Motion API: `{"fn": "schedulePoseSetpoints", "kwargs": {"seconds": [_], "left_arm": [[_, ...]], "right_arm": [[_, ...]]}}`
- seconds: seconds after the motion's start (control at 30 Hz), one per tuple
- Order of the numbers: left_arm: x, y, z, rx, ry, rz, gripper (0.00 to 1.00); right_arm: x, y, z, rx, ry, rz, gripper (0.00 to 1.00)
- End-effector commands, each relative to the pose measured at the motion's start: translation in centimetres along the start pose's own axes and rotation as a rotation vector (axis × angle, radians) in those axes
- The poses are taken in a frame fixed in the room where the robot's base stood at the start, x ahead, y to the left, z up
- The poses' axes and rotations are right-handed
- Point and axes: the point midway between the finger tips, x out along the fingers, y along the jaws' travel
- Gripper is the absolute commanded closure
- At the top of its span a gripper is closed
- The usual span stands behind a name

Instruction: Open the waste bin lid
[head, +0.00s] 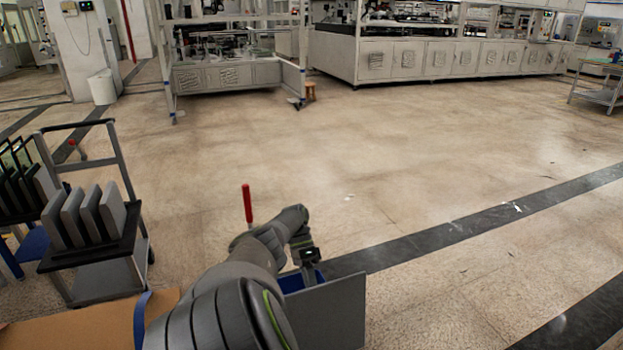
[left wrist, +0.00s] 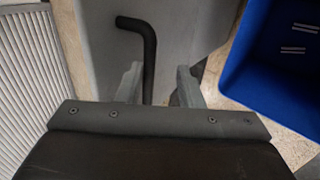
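A flat grey panel, apparently the waste bin lid (head: 335,312), shows at the bottom centre of the head view, beside a blue container (head: 292,282). In the left wrist view the grey panel (left wrist: 100,30) carries a bent black handle (left wrist: 149,50). My left gripper (head: 308,268) is over the panel. In the left wrist view its two fingers (left wrist: 160,84) stand apart, with the handle's lower part between them. The handle is close to the left finger and a gap shows to the right finger. The handle's lower end is hidden by the gripper body. My right gripper is out of view.
The blue container (left wrist: 275,70) lies close to the right of the fingers in the left wrist view. A ribbed light panel (left wrist: 35,80) is at the left. Floor beyond is clear.

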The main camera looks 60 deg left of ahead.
Motion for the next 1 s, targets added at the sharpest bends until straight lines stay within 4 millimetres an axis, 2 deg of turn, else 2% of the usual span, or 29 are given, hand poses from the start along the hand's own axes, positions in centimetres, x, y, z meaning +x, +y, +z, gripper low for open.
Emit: {"fn": "schedulePoseSetpoints", "kwargs": {"seconds": [0.3,0.47,0.73,1.0], "left_arm": [[-0.5,0.1,-0.2,0.004,0.003,-0.001,0.67],[-2.2,-0.1,-0.2,0.004,0.005,-0.005,0.67],[-5.1,0.0,-0.2,0.004,0.006,-0.003,0.67],[-6.7,0.0,-0.1,0.003,0.004,-0.004,0.67]], "right_arm": [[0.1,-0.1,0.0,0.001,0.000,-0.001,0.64],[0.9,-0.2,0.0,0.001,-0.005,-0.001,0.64],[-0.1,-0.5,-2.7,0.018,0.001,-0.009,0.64],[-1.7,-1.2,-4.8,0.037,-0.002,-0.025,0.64]]}}
